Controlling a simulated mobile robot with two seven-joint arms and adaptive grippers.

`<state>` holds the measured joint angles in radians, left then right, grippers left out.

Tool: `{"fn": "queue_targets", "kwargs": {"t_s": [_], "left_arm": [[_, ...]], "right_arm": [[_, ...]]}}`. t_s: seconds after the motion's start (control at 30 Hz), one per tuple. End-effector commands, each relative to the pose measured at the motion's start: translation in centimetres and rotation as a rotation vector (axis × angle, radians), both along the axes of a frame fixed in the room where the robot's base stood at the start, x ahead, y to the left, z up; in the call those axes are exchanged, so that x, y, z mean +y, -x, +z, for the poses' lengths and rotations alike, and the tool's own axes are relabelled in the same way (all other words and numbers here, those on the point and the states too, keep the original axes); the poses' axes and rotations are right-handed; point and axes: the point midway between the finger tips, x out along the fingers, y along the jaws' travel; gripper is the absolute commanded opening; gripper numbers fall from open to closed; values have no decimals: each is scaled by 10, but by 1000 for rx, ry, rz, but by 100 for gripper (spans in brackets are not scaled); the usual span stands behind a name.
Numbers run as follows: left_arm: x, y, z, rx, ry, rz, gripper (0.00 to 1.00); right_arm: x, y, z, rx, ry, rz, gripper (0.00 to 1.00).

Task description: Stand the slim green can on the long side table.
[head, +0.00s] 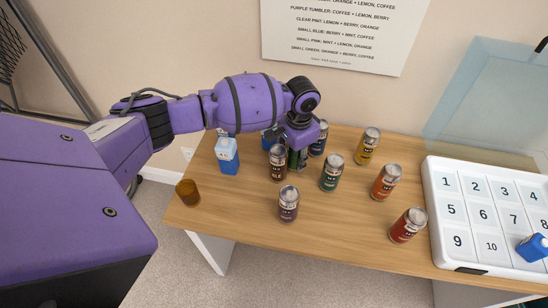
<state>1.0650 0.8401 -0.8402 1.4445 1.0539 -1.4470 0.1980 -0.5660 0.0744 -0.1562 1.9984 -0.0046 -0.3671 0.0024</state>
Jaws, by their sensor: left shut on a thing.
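My left gripper (298,160) comes in from the left over the long wooden side table (340,230) and points down among the cans. It is shut on a narrow dark green thing, which appears to be the slim green can (292,158). The fingers and wrist hide most of it. I cannot tell whether its base touches the table. A wider green can (331,172) stands just right of the gripper. My right gripper is not in view.
Close around stand brown (277,165), purple (288,204) and dark (319,140) cans. Yellow, orange and red (407,226) cans stand further right. A blue carton (227,157) and amber tumbler (188,192) are left. A white numbered tray (434,215) fills the right. The front middle is clear.

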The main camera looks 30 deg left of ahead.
Motion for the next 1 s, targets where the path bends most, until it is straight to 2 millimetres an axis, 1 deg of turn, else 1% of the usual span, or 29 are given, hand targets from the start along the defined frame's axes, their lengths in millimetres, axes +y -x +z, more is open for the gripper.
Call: {"fn": "queue_targets", "kwargs": {"t_s": [0.07, 0.1, 0.2, 0.5, 0.57, 0.63, 0.77, 0.9, 1.0], "left_arm": [[-1, -1, -1, -3, 1, -1, 0], [-1, -1, -1, -3, 1, -1, 41], [-1, -1, -1, -2, 0, -1, 54], [-1, -1, 0, -3, 1, -1, 54], [0, -2, 3, -4, 0, -1, 54], [0, -2, 10, -5, 1, -1, 54], [-1, -3, 33, -9, 0, -2, 54], [-1, -3, 66, -8, 1, -2, 54], [-1, -3, 86, -8, 1, -1, 54]], "right_arm": [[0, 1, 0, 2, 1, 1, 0], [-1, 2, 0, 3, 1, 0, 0], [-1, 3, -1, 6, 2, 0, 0], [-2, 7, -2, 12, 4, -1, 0], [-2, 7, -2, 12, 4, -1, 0], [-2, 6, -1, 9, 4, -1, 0], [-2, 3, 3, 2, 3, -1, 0], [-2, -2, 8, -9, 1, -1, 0], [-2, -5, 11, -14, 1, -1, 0]]}}
